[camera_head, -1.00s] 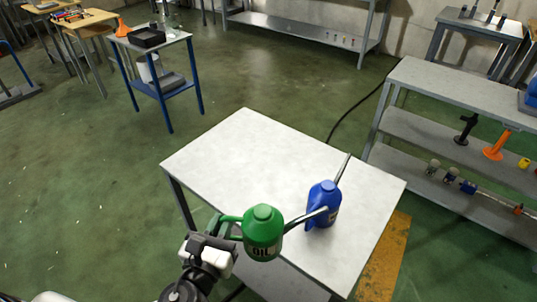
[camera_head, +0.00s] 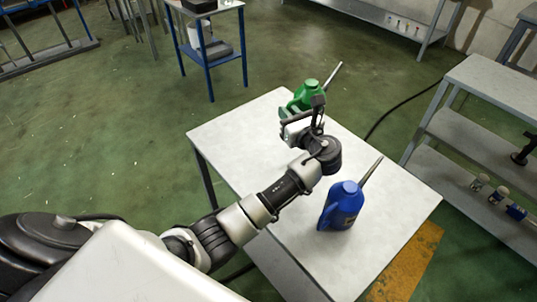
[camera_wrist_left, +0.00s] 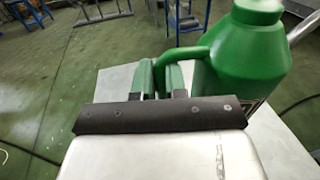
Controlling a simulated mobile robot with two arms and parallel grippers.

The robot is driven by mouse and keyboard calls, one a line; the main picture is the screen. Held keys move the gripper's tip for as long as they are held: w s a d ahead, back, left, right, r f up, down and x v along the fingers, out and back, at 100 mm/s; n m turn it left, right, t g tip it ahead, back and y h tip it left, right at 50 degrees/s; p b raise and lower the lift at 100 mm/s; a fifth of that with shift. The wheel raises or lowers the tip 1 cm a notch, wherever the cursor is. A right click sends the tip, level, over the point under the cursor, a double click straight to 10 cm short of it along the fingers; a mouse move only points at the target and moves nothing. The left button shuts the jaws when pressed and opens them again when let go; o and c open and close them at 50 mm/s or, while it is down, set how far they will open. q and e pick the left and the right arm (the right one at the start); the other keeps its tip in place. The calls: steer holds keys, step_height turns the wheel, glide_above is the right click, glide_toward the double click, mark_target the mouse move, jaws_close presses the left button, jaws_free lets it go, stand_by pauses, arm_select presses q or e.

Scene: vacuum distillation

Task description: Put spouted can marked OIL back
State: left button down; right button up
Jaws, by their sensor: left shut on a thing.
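The green spouted can (camera_head: 307,94) is at the far edge of the white-topped table (camera_head: 240,130), its grey spout pointing up and right. Its OIL marking shows in the earlier head view but is turned away now. My left gripper (camera_head: 289,112) is shut on its handle. In the left wrist view the fingers (camera_wrist_left: 160,78) are at the handle of the green can (camera_wrist_left: 248,50), which looks roughly upright. I cannot tell whether its base touches the table. My right gripper is not in view.
A blue spouted can (camera_head: 341,207) stands on the table's right half, close to my left forearm. The table's left part is bare. A grey shelf unit (camera_head: 480,125) stands at the right. A small blue-legged table (camera_head: 211,55) stands behind.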

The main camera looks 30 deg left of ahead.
arm_select(q)
steer(key=shift+r, duration=0.15)
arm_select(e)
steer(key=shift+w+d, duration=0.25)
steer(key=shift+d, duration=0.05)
arm_select(q)
steer(key=shift+a, duration=0.1)
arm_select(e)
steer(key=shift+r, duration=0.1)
arm_select(q)
steer(key=s+a+f, duration=0.2)
steer(key=a+f, duration=0.1)
steer(key=s+a+f+p, duration=0.1)
steer(key=s+a+f, duration=0.1)
steer(key=s+f, duration=0.1)
steer(key=s+a+f, duration=0.2)
steer(key=a+f, duration=0.1)
steer(key=shift+s+a+p, duration=0.3)
steer(key=shift+a, duration=0.05)
steer(key=shift+f+p, duration=0.3)
steer(key=shift+p, duration=0.05)
steer(key=shift+f, duration=0.5)
steer(key=c, duration=1.2)
jaws_free()
steer(key=shift+f, duration=0.1)
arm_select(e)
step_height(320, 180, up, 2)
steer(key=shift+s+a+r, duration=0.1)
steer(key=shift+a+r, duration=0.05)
